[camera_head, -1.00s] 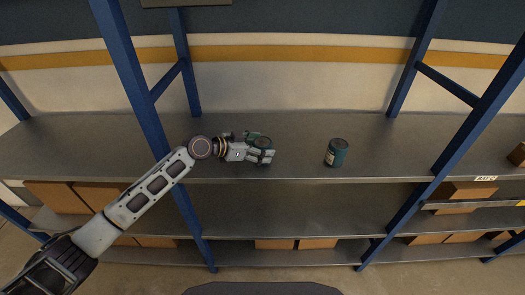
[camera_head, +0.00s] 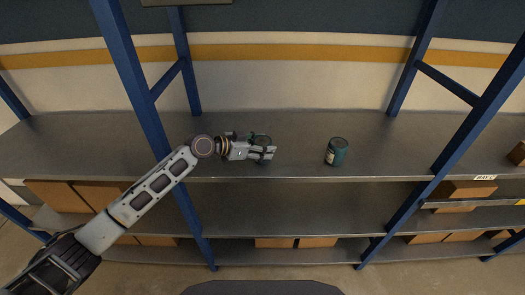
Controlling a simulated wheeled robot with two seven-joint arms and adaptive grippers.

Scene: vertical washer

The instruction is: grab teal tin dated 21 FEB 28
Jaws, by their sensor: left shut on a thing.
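Two teal tins are on the top shelf (camera_head: 300,163). One teal tin (camera_head: 262,139) is at my left gripper (camera_head: 268,152), mostly hidden by the fingers; its dark round top shows behind them. The left gripper is shut on this tin. The other teal tin (camera_head: 337,152) stands upright and apart to the right, with a pale label on its front left side. The dates on both tins are too small to read. My right gripper is not in view.
Blue rack posts (camera_head: 140,90) stand left and right of the shelf section. Brown boxes (camera_head: 60,196) sit on lower shelves. Another brown box (camera_head: 518,154) is at the far right. The shelf around the right tin is clear.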

